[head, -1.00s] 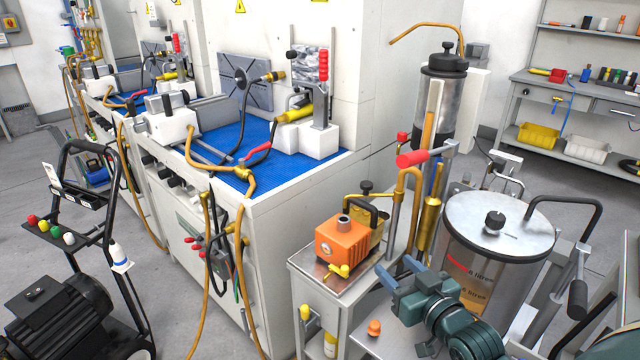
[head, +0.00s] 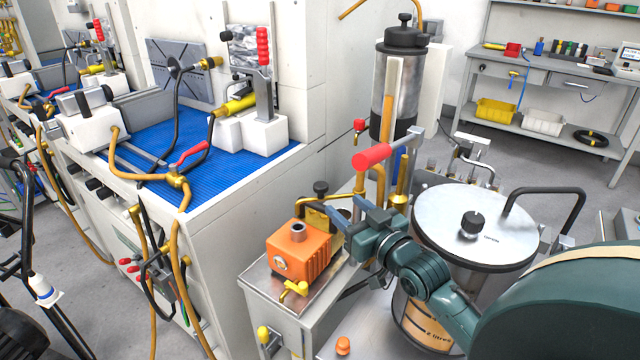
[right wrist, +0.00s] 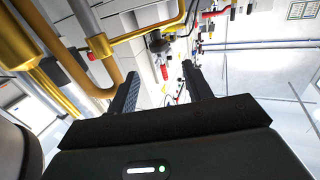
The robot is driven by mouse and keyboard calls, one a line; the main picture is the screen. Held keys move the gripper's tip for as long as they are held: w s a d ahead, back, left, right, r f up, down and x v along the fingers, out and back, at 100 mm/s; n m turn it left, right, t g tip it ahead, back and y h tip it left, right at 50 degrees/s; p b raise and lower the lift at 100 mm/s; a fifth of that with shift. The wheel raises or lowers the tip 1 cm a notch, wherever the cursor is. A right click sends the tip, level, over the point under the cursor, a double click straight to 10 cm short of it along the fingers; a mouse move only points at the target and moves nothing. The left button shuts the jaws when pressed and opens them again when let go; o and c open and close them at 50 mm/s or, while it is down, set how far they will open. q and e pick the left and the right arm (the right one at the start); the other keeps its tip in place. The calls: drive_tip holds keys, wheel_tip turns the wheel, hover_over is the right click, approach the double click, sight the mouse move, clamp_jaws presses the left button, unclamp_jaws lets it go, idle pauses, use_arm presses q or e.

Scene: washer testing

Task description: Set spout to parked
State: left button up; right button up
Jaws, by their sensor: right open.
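A curved brass pipe that looks like the spout (head: 378,178) stands on the small metal cart, beside a lever with a red grip (head: 371,156). My right gripper (head: 350,211) is open and empty. It is above the cart, just right of the orange pump box (head: 300,254) and close to the pipe's lower part. In the right wrist view, the open fingers (right wrist: 158,82) have a bent brass pipe (right wrist: 104,78) on their left, with nothing between them. Contact with the pipe cannot be told. My left gripper is out of view.
A steel drum with a lid (head: 470,228) and bent black handle stands right of my gripper. A tall dark-topped cylinder (head: 399,90) rises behind. The blue-matted washer bench (head: 240,165) is at left. An orange knob (head: 343,345) sits on the cart's front.

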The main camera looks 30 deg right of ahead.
sight(325, 189)
drive_tip(key=w, duration=1)
drive_tip(key=shift+w, duration=0.2)
drive_tip(key=shift+c, duration=0.3)
clamp_jaws()
